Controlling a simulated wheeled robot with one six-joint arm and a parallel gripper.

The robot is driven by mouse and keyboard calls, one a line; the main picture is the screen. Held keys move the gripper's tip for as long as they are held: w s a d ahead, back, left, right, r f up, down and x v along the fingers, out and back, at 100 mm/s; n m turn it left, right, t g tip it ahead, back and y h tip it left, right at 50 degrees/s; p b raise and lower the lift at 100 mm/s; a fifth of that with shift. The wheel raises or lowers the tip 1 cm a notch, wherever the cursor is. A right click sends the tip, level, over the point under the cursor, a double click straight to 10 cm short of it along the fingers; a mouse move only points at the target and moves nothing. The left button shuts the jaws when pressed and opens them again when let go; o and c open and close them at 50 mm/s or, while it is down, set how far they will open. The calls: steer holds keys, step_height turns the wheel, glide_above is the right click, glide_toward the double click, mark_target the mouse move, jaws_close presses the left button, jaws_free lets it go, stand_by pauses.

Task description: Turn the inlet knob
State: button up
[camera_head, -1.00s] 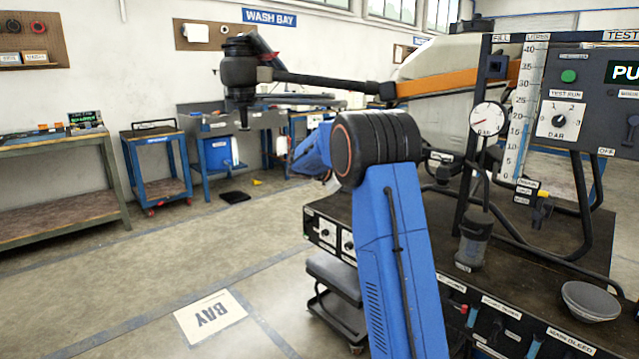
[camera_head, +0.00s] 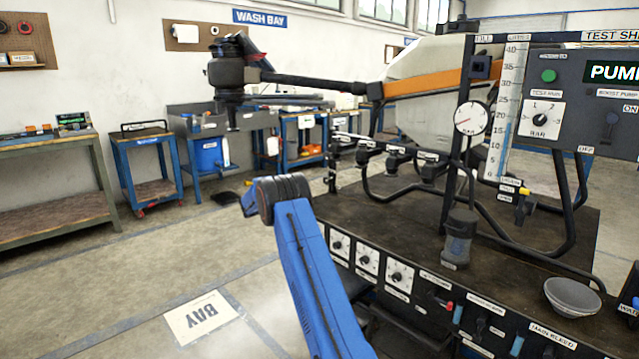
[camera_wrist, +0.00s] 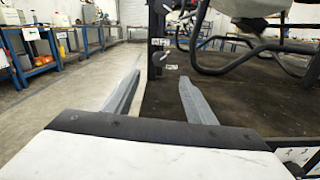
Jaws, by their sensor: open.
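Several round white-faced dial knobs sit in a row on the bench's front panel in the head view: a left one (camera_head: 340,244), a middle one (camera_head: 368,261) and a right one (camera_head: 397,276). Their labels are too small to read, so I cannot tell which knob is the inlet one. My gripper (camera_wrist: 159,77) is open and empty in the wrist view, its two grey fingers spread above the dark bench top's edge. No knob shows between the fingers.
A gauge (camera_head: 471,118), a dark jar (camera_head: 458,240), a grey bowl (camera_head: 572,297) and the pump panel (camera_head: 610,100) stand on the right. Bent black pipes cross the bench. The left floor is open.

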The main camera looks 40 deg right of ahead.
mark_target(326, 182)
steer(key=d, duration=0.5)
steer(key=w+d, duration=0.1)
steer(key=d, duration=1.1)
steer(key=shift+w, duration=0.15)
steer(key=c, duration=1)
steer(key=shift+c, duration=0.2)
steer(key=shift+m, duration=0.4)
steer(key=m, duration=0.6)
steer(key=shift+f, duration=0.1)
steer(key=m, duration=0.6)
steer(key=shift+m, duration=0.3)
steer(key=shift+f, duration=0.1)
